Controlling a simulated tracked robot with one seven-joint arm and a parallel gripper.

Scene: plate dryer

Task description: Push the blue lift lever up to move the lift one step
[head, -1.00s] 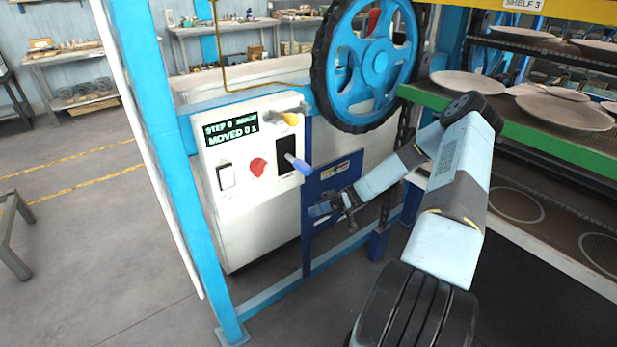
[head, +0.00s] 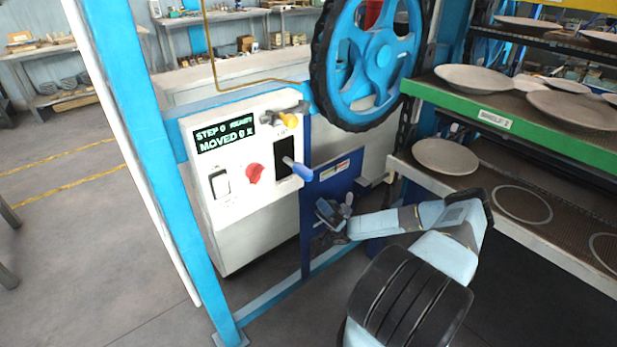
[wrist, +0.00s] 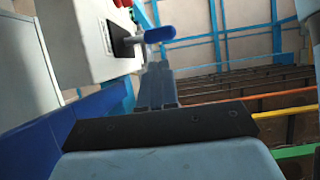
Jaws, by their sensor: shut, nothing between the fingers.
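The blue lift lever (head: 298,170) sticks out of a black slot on the white control panel (head: 227,192). In the wrist view the lever (wrist: 160,34) shows just beyond the fingertips, its blue grip pointing right. My gripper (head: 325,207) is shut and empty, below the lever and slightly to its right in the head view. In the wrist view its closed fingers (wrist: 155,70) point at the lever's underside, seemingly with a small gap; contact cannot be told. The panel display (head: 224,135) reads STEP 0 and what looks like READY, MOVED 0.
A red knob (head: 254,173), a white switch (head: 220,183) and a yellow-tipped handle (head: 289,120) are on the panel. A blue handwheel (head: 375,60) stands above right. Plate shelves (head: 520,125) are at right. A blue post (head: 160,170) stands left.

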